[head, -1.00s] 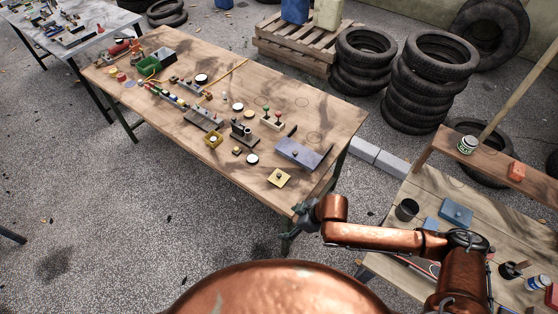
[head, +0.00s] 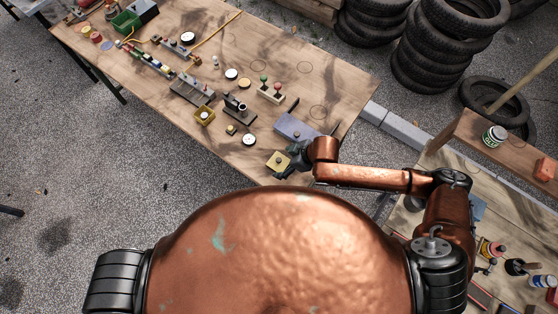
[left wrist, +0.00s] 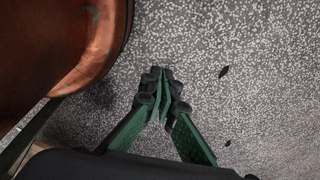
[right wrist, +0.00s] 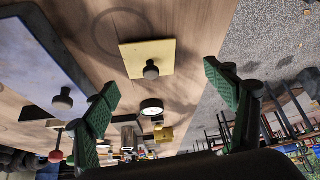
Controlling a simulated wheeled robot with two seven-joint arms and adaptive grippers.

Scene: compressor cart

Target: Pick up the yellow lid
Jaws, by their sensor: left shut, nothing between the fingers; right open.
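The yellow lid (head: 277,162) is a flat square plate with a dark round knob. It lies near the front right corner of the wooden table (head: 318,62). The right wrist view shows it too (right wrist: 147,52), with its knob standing up. My right gripper (head: 294,153) is right beside the lid in the head view. In the right wrist view its open fingers (right wrist: 160,85) are spread either side of the lid, with nothing between them. Whether it touches the lid I cannot tell. My left gripper (left wrist: 162,85) is shut and empty above the speckled ground, outside the head view.
A blue-grey plate (head: 297,127) with a knob lies just behind the lid. A second bench (head: 510,150) is at right.

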